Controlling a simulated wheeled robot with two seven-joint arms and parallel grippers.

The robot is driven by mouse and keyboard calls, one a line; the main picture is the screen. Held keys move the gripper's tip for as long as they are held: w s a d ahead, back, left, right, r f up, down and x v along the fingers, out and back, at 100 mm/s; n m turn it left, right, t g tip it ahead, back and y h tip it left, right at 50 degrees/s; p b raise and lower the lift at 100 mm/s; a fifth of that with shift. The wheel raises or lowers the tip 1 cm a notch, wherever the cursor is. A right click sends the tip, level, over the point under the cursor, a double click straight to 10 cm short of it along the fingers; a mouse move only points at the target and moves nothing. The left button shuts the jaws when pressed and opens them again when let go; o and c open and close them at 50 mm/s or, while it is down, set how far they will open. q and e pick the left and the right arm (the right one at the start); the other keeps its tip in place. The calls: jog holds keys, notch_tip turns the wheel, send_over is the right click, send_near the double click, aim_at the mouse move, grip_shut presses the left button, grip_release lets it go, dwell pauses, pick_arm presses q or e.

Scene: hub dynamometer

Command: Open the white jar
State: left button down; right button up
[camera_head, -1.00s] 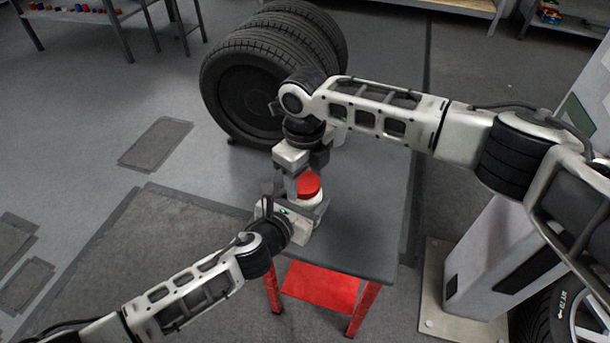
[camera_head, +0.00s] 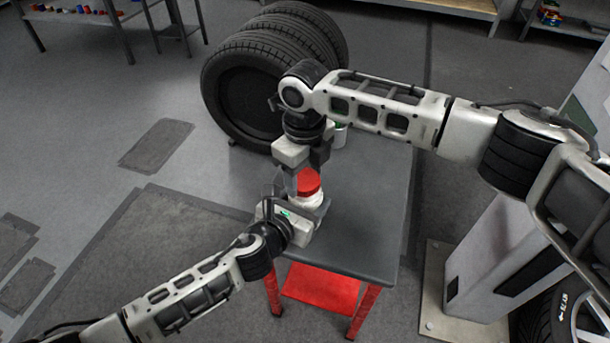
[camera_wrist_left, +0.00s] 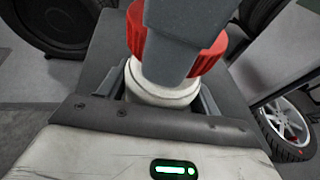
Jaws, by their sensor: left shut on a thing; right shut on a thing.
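The white jar (camera_head: 309,203) stands upright on the grey table, with a ribbed red lid (camera_head: 308,182) on top. My left gripper (camera_wrist_left: 163,97) is shut around the jar's white body (camera_wrist_left: 150,82), low on the near side. My right gripper (camera_head: 303,178) points down from above and is shut on the red lid. In the left wrist view a grey finger of the right gripper covers the middle of the lid (camera_wrist_left: 208,58). Whether lid and jar are still threaded together cannot be told.
The table (camera_head: 365,215) has free room to the right of the jar. A small can (camera_head: 340,137) stands behind my right gripper. Several large tyres (camera_head: 240,95) stand just beyond the table. A pale machine column (camera_head: 495,255) stands to the right.

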aim_at(305, 178)
jog(key=shift+r, duration=0.4)
jog(key=shift+d, duration=0.1)
jog(key=shift+r, duration=2)
pick_arm(q)
jog(key=shift+c, duration=1.2)
grip_release()
jog(key=shift+s, duration=0.1)
